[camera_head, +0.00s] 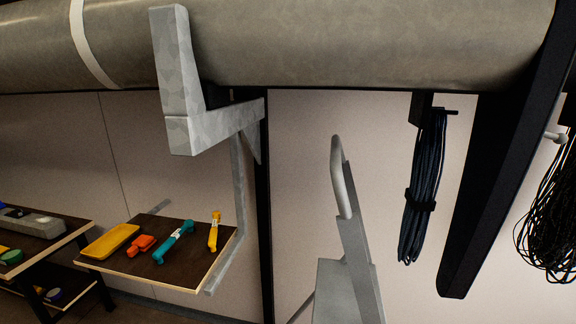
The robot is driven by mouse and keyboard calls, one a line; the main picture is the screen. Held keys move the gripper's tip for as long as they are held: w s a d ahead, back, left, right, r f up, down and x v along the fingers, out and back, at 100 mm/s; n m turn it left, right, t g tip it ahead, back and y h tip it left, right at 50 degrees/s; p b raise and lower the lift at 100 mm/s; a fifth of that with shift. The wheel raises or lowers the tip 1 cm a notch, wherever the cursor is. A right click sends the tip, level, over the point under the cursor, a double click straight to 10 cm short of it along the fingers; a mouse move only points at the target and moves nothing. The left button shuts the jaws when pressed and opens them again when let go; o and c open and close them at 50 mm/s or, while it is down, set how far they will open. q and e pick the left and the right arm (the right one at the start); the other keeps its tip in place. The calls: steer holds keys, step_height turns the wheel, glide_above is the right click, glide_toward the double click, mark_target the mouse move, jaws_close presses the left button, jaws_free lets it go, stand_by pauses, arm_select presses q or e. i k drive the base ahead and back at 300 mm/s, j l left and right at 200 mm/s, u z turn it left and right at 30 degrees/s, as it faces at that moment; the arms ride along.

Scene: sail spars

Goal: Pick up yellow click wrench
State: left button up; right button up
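A yellow wrench-like tool (213,233), which looks like the yellow click wrench, lies near the right end of a small dark wooden shelf (200,264) in the head view. It is slim, with a light band near its upper end. A teal tool (173,243) lies just left of it, apart from it. An orange tool (141,244) lies further left, and a yellow tray or block (111,241) is at the shelf's left end. Neither of my grippers shows in this view.
A grey metal bracket (190,110) and a large grey cylinder (370,40) hang above the shelf. A grey ladder-like frame (345,275) stands right of it. Coiled dark ropes (421,190) hang further right. Another table (40,247) stands left.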

mark_target(217, 216)
steer(key=i+j+u, duration=0.1)
steer(key=j, duration=0.25)
steer(key=i+j+u, duration=0.1)
steer(key=j, duration=0.25)
steer(key=i+j+u, duration=0.1)
steer(key=i+j, duration=0.15)
steer(key=i+j+u, duration=0.1)
steer(key=j, duration=0.3)
steer(key=i, duration=0.1)
